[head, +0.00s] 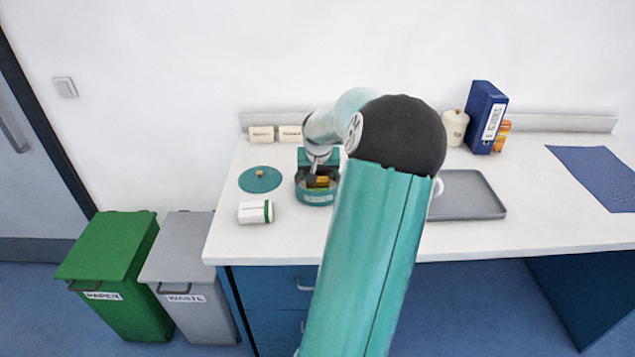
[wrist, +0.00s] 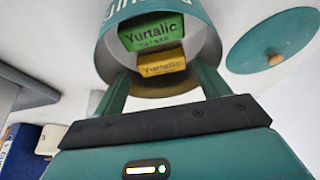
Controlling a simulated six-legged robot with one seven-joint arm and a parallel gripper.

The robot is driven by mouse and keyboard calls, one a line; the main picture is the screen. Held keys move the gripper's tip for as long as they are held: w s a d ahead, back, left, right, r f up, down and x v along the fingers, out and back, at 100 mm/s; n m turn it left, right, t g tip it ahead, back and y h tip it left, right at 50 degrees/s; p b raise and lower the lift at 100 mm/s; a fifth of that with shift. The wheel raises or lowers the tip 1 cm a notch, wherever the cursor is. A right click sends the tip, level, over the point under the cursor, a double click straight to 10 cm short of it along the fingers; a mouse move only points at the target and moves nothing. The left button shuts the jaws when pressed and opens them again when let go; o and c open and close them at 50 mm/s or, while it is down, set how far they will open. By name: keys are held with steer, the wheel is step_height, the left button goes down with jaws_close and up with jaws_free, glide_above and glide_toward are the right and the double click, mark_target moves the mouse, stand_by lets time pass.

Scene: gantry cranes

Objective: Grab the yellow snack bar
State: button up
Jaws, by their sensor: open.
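The yellow snack bar (wrist: 163,63) lies inside a round teal tin (wrist: 150,89), beside a green bar (wrist: 152,32), both marked "Yurtalic". In the head view the yellow bar (head: 321,181) shows in the tin (head: 318,198), partly covered by my arm. My gripper (wrist: 162,77) is open, with its two fingers apart at the tin's opening, one on either side of the yellow bar in the wrist view. Nothing is held. I cannot tell how deep the fingertips reach.
A teal lid (head: 261,179) lies left of the tin, and a white container (head: 255,212) lies in front of it. A grey tray (head: 468,196) is to the right. A blue binder (head: 485,117) and a cream jar (head: 454,127) stand at the back.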

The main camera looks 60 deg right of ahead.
mark_target(318, 181)
steer(key=x, duration=0.3)
steer(key=shift+w+f, duration=0.1)
steer(key=shift+f, duration=0.05)
steer(key=c, duration=0.7)
steer(key=shift+c, duration=0.2)
